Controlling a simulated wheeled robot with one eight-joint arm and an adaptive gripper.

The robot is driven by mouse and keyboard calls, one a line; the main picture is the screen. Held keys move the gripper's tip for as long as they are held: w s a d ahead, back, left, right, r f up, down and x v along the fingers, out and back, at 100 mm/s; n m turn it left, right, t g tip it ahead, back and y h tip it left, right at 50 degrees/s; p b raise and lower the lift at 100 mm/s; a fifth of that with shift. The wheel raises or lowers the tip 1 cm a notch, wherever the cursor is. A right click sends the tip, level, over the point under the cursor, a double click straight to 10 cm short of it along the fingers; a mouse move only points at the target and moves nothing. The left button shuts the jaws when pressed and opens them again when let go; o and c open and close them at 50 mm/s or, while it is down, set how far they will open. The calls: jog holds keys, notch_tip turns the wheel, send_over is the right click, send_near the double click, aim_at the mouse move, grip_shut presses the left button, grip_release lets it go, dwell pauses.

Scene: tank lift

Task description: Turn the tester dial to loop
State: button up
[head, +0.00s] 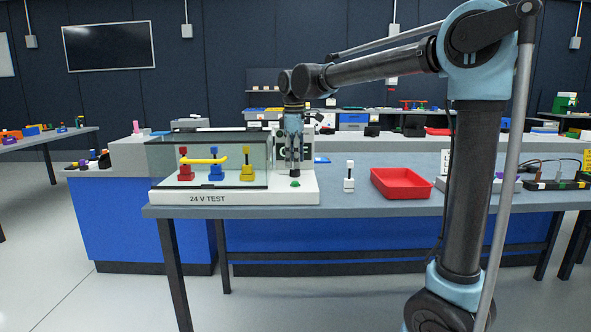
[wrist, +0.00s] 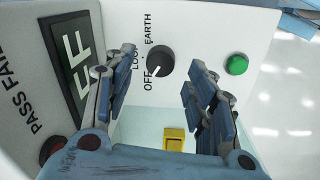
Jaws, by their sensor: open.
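The tester dial (wrist: 160,60) is a round black knob on the pale tester panel (wrist: 200,25) in the wrist view. Its white pointer mark faces the OFF label; the LOOP label, partly covered, and the EARTH label lie beside it. My gripper (wrist: 161,66) is open, with one finger on either side of the dial in the picture. I cannot tell whether the fingers touch it. In the head view my gripper (head: 294,168) points down in front of the tester and hides part of it; the dial is not clear there.
A glass tank (head: 210,178) with coloured posts stands left of my gripper. A white-black object (head: 348,178) and red tray (head: 401,184) stand right.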

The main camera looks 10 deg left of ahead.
aim_at(295, 170)
jog(key=shift+f, duration=1.75)
jog(key=shift+c, duration=0.6)
jog(key=shift+w, duration=0.1)
jog(key=c, duration=1)
